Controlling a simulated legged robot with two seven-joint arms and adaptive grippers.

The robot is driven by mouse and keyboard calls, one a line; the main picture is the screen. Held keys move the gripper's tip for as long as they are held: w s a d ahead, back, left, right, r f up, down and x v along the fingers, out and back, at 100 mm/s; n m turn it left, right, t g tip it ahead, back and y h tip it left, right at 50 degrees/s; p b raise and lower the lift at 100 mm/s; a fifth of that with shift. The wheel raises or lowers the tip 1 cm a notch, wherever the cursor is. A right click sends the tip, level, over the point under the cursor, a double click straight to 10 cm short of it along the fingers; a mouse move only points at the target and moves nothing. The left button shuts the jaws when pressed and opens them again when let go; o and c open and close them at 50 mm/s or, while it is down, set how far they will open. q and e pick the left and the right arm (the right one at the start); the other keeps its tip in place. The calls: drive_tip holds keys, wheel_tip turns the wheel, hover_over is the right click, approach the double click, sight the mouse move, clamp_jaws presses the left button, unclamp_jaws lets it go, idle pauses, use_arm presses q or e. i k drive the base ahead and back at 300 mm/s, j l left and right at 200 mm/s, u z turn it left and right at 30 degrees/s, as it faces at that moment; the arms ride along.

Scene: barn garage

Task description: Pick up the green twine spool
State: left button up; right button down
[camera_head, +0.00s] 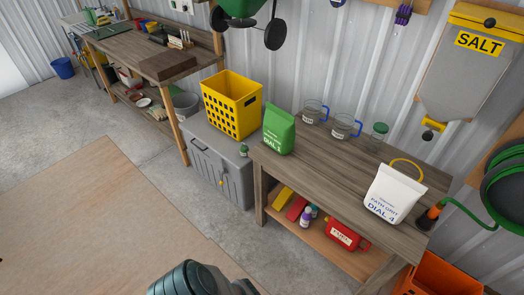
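I cannot make out a green twine spool for certain. Small green items (90,15) stand at the far end of the back-left workbench, too small to identify. A small dark green item (243,150) sits on the front edge of the grey chest, and a green-lidded jar (379,130) stands at the back of the near workbench. Neither clearly looks like a spool. Neither of my grippers is in view.
The near workbench (335,160) holds a green bag (279,130), a white bag (394,193) and clear jugs (343,126). A yellow crate (233,102) stands on the grey chest (213,168). A dark teal object (195,279) is cut off below. Left floor is clear.

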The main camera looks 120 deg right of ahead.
sight(244, 149)
drive_tip(key=z, duration=4.2)
